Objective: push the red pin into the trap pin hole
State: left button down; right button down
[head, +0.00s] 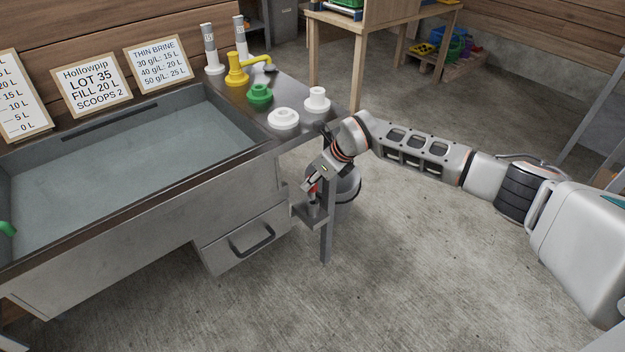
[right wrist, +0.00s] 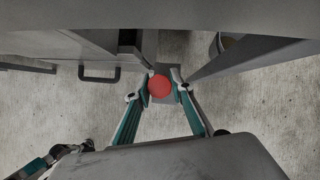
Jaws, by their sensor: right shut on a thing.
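The red pin shows as a round red head (right wrist: 160,87) between the fingertips in the right wrist view. Only a small red patch of it (head: 314,187) shows in the head view. My right gripper (head: 312,184) is shut on the pin, pointing down beside the right end of the sink bench; its teal fingers (right wrist: 162,90) also show in the right wrist view. Below the pin is a small grey bracket (head: 310,217) with a short upright cylinder. The trap pin hole is hidden, and I cannot tell whether the pin is in it.
The steel sink (head: 130,140) fills the left. Its bench end holds white, green and yellow fittings. A drawer with a dark handle (head: 252,240) is left of the bracket. A bench leg (head: 327,240) and a grey round vessel (head: 348,187) stand close by. Floor at right is clear.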

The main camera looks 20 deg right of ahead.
aim_at(316, 190)
pick_arm(q)
jog(key=shift+w+r, duration=0.2)
jog(key=shift+r, duration=0.15)
